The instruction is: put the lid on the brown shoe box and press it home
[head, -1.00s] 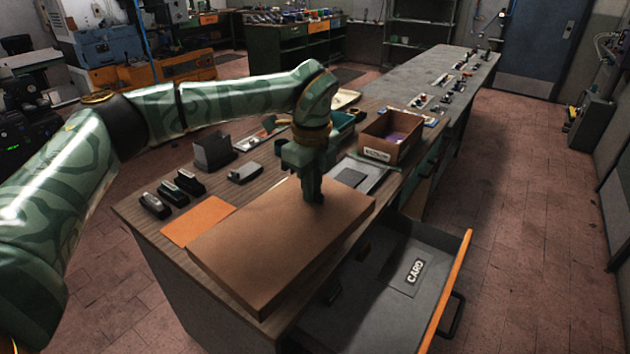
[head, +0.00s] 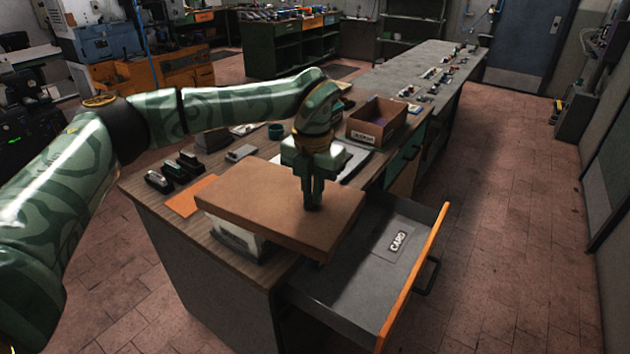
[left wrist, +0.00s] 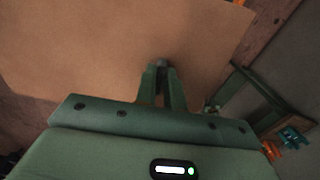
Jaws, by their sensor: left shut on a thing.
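A flat brown lid (head: 270,205) lies level over the near end of the workbench, its right part jutting past the bench edge. My left gripper (head: 312,207) points straight down and is shut on a small dark knob on the lid; the left wrist view shows the fingertips (left wrist: 163,66) closed there and the lid's bare brown top (left wrist: 90,50). Under the lid's front left, a pale-sided thing with a label (head: 237,240) shows; most of it is hidden, and I cannot tell whether the lid touches it. My right gripper does not show.
An open drawer (head: 375,262) with a CARD label and orange front juts out at the right. An orange sheet (head: 192,196) and dark small items (head: 175,168) lie left of the lid.

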